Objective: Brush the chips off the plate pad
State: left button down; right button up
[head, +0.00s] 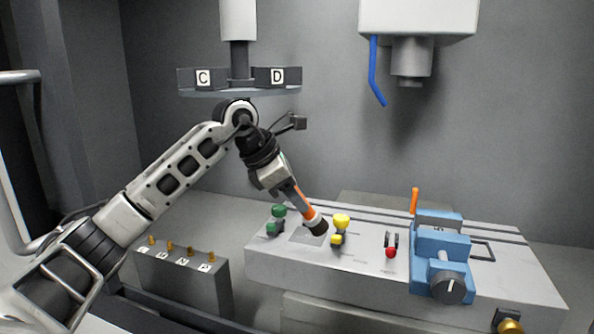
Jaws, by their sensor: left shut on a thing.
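My left gripper (287,189) is shut on a brush (304,206) with an orange handle and a dark head. The brush tilts down to the right. Its dark head is at or just above the plate pad (300,239), a grey square patch on the light worktable (350,265). I cannot tell whether the bristles touch the pad. The brush head hides part of the pad. No chips can be made out at this size. My right gripper is not in view.
A green knob (278,211) stands left of the pad and a yellow knob (341,221) right of it. A red-tipped part (391,252) and a blue vise (440,260) stand farther right. A rack (180,278) with brass pegs is front left. A carousel (240,92) hangs above.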

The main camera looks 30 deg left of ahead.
pick_arm(q)
jog(key=shift+r+p, duration=1)
jog(key=shift+r, duration=0.55)
jog(key=shift+s+f, duration=0.1)
jog(key=shift+f, duration=0.05)
